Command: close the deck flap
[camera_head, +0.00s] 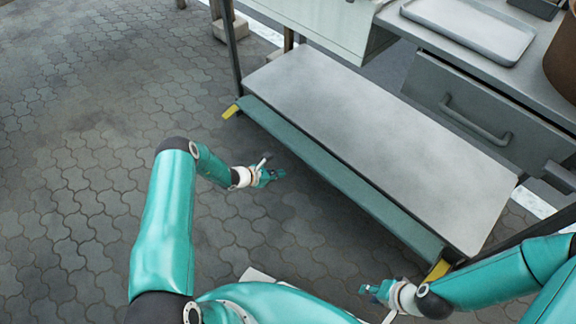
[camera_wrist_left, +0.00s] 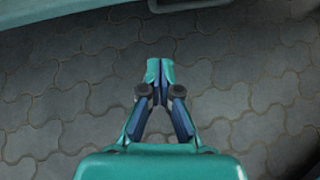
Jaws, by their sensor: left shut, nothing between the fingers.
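A long grey panel (camera_head: 370,135) lies low in front of the workbench in the head view. A teal strip (camera_head: 330,170) with yellow end pieces runs along its near edge. I cannot tell which of these parts is the deck flap. My left gripper (camera_head: 279,174) is over the paving, to the near left of the teal strip and apart from it. In the left wrist view it (camera_wrist_left: 160,68) is shut and empty, with only paving under the fingertips. My right gripper (camera_head: 371,289) is near the strip's right end; its fingers are too small to read.
The bench above carries a grey tray (camera_head: 470,27) and a brown pot (camera_head: 564,62). A drawer front with a handle (camera_head: 474,120) faces me below the top. Dark posts (camera_head: 231,50) stand at the panel's ends. The paved floor (camera_head: 80,110) on the left is clear.

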